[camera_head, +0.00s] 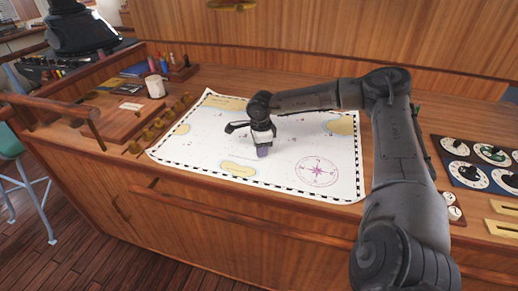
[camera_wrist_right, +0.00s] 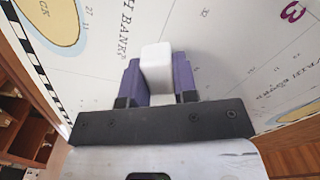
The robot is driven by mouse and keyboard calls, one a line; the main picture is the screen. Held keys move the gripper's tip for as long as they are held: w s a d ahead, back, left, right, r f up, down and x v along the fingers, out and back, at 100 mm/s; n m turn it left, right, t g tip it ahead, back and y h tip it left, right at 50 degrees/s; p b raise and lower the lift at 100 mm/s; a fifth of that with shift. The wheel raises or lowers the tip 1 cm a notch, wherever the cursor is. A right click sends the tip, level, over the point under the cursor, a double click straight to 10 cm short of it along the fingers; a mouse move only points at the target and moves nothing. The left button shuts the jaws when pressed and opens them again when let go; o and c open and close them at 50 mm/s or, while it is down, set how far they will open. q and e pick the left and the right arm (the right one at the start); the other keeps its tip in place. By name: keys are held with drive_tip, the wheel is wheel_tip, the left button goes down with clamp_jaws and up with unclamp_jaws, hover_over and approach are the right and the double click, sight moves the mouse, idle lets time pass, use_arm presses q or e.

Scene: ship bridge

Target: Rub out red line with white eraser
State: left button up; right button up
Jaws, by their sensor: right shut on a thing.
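The white eraser (camera_wrist_right: 156,68) is held between the purple finger pads of my right gripper (camera_wrist_right: 158,82) in the right wrist view. In the head view my right gripper (camera_head: 263,151) points down at the middle of the white chart (camera_head: 215,135), with its tip at or just above the paper. I cannot tell whether the eraser touches the chart. I cannot make out the red line in either view; the gripper and arm hide part of the chart. My left gripper is not in view.
The chart lies on a wooden desk (camera_head: 240,84). A white mug (camera_head: 155,87) and pens (camera_head: 165,64) stand at the back left. Dial panels (camera_head: 480,165) are at the right. A wooden rail (camera_head: 250,222) runs along the front.

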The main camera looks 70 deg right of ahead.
idle(0.3)
drive_tip(key=shift+r, duration=0.2)
drive_tip(key=shift+r+p, duration=1.85)
drive_tip(key=shift+r, duration=0.95)
